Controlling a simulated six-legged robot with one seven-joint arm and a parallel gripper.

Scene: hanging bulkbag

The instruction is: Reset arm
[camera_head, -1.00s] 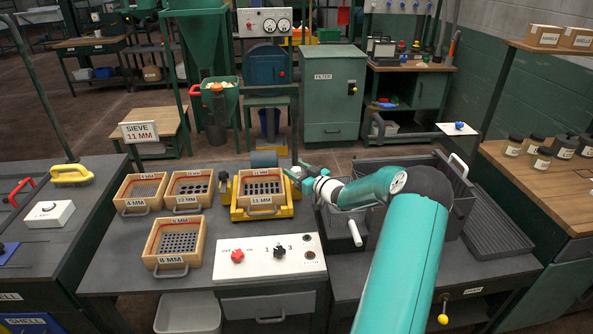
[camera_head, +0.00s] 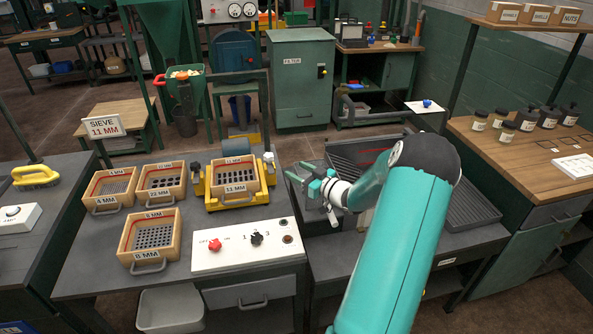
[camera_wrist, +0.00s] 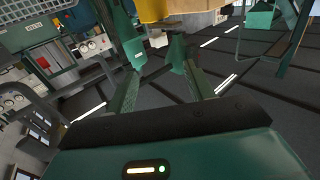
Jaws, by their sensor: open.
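My gripper (camera_head: 307,182) is at the end of my teal arm, over the dark bench in the head view. Its two green fingers are spread apart and nothing shows between them. In the wrist view, the fingers of my gripper (camera_wrist: 155,62) are also apart and empty. The gripper is right of the yellow sieve stand (camera_head: 238,198) and above the level of the white control panel (camera_head: 247,246). My forearm hides part of the bench behind it.
Wooden sieve boxes, one (camera_head: 150,238) marked 8 MM, sit on the left bench. A black tray (camera_head: 375,150) and a ribbed dark tray (camera_head: 470,203) lie beside my arm. A wooden side table (camera_head: 540,150) with dark jars stands at the right. The green filter cabinet (camera_head: 301,80) is behind.

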